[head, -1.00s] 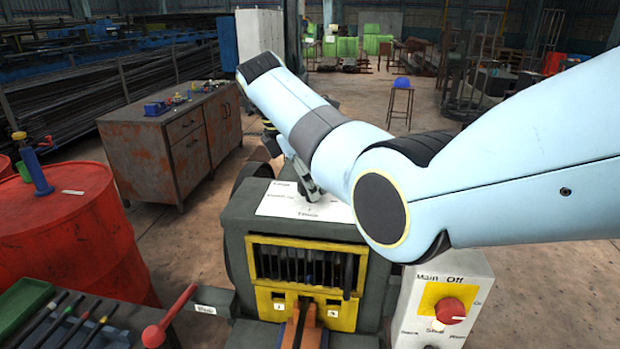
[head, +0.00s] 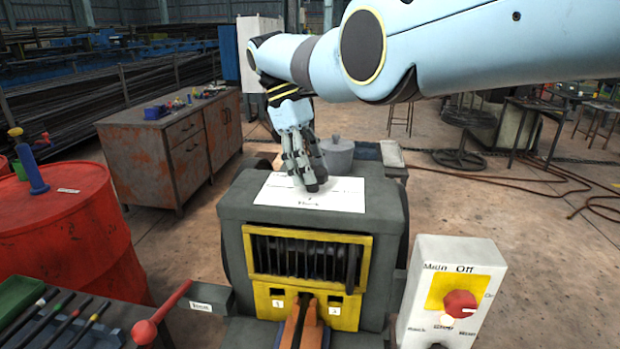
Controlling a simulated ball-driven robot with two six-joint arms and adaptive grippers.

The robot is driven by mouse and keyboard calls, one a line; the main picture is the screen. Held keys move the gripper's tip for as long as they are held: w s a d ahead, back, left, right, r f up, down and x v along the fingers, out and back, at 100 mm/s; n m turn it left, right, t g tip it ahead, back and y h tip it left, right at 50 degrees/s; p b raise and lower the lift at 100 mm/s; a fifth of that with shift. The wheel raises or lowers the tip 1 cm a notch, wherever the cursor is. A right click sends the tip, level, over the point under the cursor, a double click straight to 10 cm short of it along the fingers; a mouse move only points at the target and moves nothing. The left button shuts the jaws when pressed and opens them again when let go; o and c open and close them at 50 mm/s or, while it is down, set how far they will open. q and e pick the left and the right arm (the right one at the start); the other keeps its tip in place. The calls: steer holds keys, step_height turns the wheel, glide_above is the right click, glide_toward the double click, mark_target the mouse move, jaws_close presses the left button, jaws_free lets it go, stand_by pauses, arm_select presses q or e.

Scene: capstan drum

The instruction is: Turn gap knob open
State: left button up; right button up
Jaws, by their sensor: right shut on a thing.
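My right gripper (head: 311,186) points down at the white label plate (head: 343,193) on top of the dark grey machine (head: 235,206). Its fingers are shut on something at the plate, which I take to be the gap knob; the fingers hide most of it. How far the knob is turned cannot be told. My left gripper is not in view.
A control box (head: 425,262) with a red switch (head: 460,303) stands at the machine's right. A red-handled lever (head: 160,315) and a red drum (head: 65,240) are at left. A grey pot (head: 337,156) sits behind the gripper.

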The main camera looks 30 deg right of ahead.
steer(key=m+y+b, duration=0.1)
steer(key=m+b, duration=0.3)
steer(key=shift+d+f+g+y, duration=0.1)
steer(key=shift+f+g+y, duration=0.1)
steer(key=shift+g+y, duration=0.2)
steer(key=shift+r+m+y+b, duration=0.1)
steer(key=shift+m+y+b, duration=0.2)
steer(key=shift+m+b, duration=0.6)
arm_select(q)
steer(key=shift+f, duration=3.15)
arm_select(e)
steer(key=shift+m+y, duration=0.3)
steer(key=shift+m, duration=0.6)
steer(key=shift+s+d+r+m+y+p, duration=0.15)
steer(key=shift+m+y+p, duration=0.25)
steer(key=shift+m+p, duration=0.5)
steer(key=m+y+p, duration=0.1)
steer(key=m+p, duration=0.2)
steer(key=shift+t, duration=0.3)
arm_select(q)
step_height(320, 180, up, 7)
steer(key=p, duration=0.2)
arm_select(e)
steer(key=shift+m+y, duration=0.3)
steer(key=shift+m, duration=0.6)
